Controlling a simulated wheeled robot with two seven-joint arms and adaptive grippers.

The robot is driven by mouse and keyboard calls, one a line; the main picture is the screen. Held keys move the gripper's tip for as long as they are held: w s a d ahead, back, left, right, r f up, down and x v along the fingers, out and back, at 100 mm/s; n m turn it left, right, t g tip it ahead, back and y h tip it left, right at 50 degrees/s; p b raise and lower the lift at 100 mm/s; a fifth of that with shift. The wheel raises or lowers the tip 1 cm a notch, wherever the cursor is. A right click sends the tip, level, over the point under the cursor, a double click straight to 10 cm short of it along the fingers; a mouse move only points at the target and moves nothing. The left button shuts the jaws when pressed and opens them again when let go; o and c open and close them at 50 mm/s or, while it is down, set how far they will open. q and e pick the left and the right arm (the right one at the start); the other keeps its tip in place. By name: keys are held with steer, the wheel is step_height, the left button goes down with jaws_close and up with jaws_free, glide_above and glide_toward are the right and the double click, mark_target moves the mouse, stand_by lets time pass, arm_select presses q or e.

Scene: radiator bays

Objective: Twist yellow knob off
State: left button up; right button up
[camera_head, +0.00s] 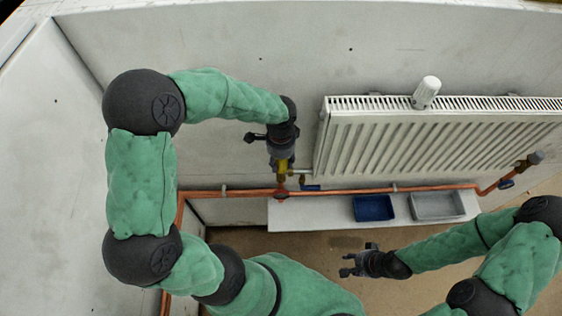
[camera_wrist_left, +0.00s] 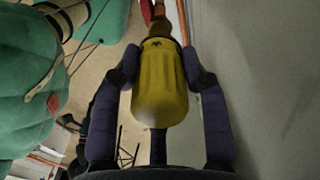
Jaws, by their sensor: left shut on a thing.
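The yellow knob (camera_head: 282,166) sits at the left end of the radiator, by the copper pipe. In the left wrist view the yellow knob (camera_wrist_left: 160,85) fills the middle, with a brass fitting beyond its far end. My left gripper (camera_head: 280,158) is shut on the knob from above. Its two dark fingers press on either side of the knob in the left wrist view (camera_wrist_left: 160,70). My right gripper (camera_head: 350,262) is empty, its fingers apart, over the floor in front of the shelf.
A white radiator (camera_head: 400,145) with a white cylinder (camera_head: 426,92) on top stands against the wall. A copper pipe (camera_head: 350,190) runs below it. A blue tray (camera_head: 373,208) and a grey tray (camera_head: 437,206) rest on a low white shelf (camera_head: 310,214). A dark knob (camera_head: 536,157) is at the right.

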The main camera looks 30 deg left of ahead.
arm_select(q)
steer(key=n, duration=0.1)
steer(key=n+b, duration=0.1)
steer(key=n, duration=0.2)
steer(key=shift+s+f+n, duration=0.25)
steer(key=shift+f+n, duration=0.05)
steer(key=shift+f, duration=0.05)
steer(key=n+b, duration=0.1)
steer(key=n, duration=0.2)
steer(key=shift+r, duration=0.1)
steer(key=o, duration=1.9)
steer(key=shift+w+r, duration=0.15)
steer(key=shift+r, duration=0.2)
steer(key=shift+r+p, duration=3.05)
steer(key=shift+r, duration=0.8)
